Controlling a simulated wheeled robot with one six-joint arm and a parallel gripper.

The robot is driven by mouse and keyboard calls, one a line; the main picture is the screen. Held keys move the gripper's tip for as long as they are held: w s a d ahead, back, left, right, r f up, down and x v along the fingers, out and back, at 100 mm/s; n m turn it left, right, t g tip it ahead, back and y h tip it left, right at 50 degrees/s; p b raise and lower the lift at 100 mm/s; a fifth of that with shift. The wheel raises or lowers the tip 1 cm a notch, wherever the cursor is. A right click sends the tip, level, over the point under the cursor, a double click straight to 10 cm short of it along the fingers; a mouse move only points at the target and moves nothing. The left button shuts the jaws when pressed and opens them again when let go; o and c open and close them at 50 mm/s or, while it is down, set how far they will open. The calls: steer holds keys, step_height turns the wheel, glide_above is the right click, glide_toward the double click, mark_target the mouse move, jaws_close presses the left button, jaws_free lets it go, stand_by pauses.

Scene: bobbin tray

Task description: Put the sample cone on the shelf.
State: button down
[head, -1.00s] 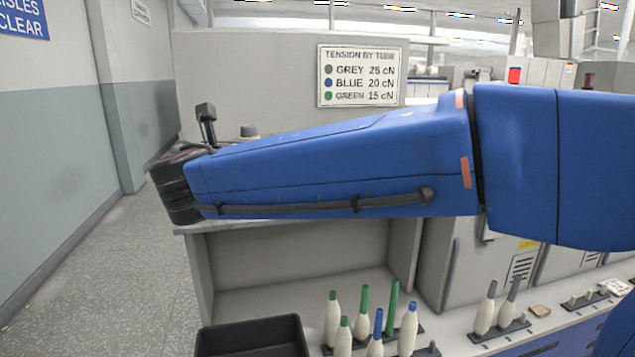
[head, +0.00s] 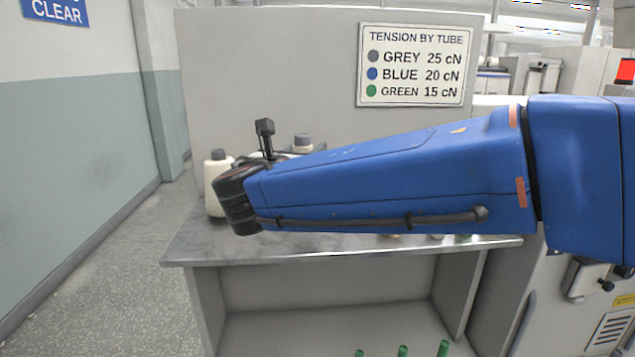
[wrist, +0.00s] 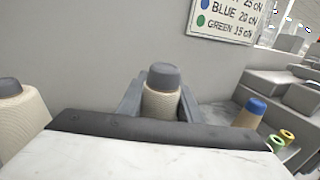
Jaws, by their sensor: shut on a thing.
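My gripper (wrist: 160,106) is shut on a cream cone with a grey cap (wrist: 162,93), held upright between its two grey fingers. The cap of this cone (head: 303,140) shows just above my blue arm in the head view; the fingers are largely hidden there. The grey shelf top (head: 290,249) lies below my arm. Whether the held cone's base touches it cannot be seen. A second grey-capped cone (head: 215,175) stands on the shelf's left part, behind my wrist, and shows at the left of the wrist view (wrist: 18,118).
A blue-topped cone (wrist: 250,113) and a green ring-shaped top (wrist: 275,143) are right of the gripper. A wall with a tension sign (head: 415,65) stands behind. Green tube tips (head: 403,351) show below the shelf. Open floor (head: 110,270) lies left.

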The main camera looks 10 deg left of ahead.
steer(key=shift+f, duration=2.9)
steer(key=c, duration=1.3)
jaws_free()
steer(key=shift+o, duration=0.2)
steer(key=shift+s, duration=0.15)
steer(key=s+a, duration=0.1)
steer(key=s, duration=1)
steer(key=shift+s+a, duration=0.3)
steer(key=shift+a, duration=0.05)
